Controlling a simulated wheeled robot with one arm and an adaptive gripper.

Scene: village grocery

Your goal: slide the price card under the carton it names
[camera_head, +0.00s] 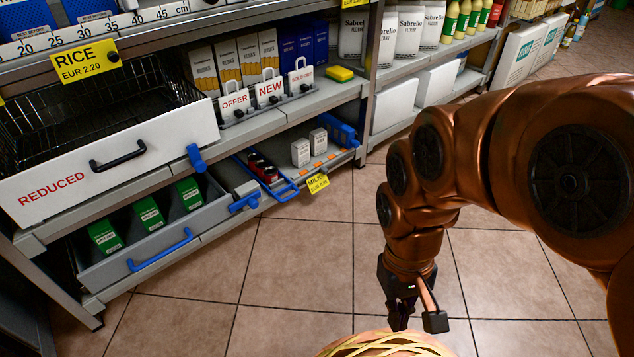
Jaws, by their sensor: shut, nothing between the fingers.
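A yellow card reading MILK (317,183) is at the front edge of the lower shelf, with smaller print too small to read. Two small white cartons (300,152) stand on that shelf behind and above it; their print is unreadable. A yellow RICE EUR 2.20 card (84,60) is on the front of the shelf above, with a dark knob at its right end. My gripper (402,318) points down over the tiled floor, to the right of and apart from the shelves. It is shut and holds nothing.
A REDUCED drawer (60,185) and a grey drawer (175,240) with green cartons jut out at left. A blue-handled tray (275,180) holds dark red items. OFFER (235,102) and NEW (270,90) tags line the middle shelf. The floor between is clear.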

